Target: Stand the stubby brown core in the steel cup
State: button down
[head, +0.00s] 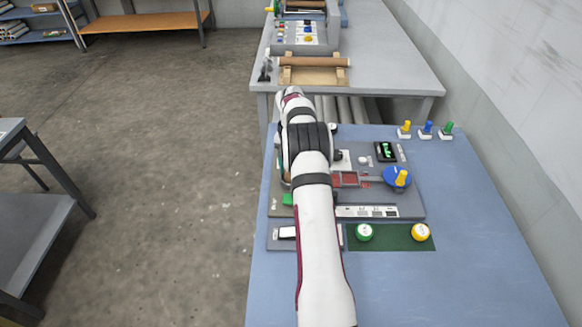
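My white arm reaches from the bottom edge up over the left part of the near blue table. Its black joint hides part of the grey panel below it. My gripper cannot be made out; the arm seems to cover it. I cannot pick out the stubby brown core or the steel cup. A long brown roll (313,61) lies across a wooden cradle (314,76) on the far grey table.
The blue table (480,270) is bare at front right. The grey panel (408,208) carries a blue disc (391,176) with a yellow knob. A green mat (391,241) holds green and yellow round pieces. Yellow, blue and green pegs (427,128) stand at the back right.

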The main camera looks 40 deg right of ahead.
jog(key=shift+f, duration=0.1)
jog(key=shift+c, duration=1.1)
grip_release()
jog(key=shift+o, duration=0.3)
jog(key=shift+o, duration=0.8)
jog(key=shift+r, duration=3.5)
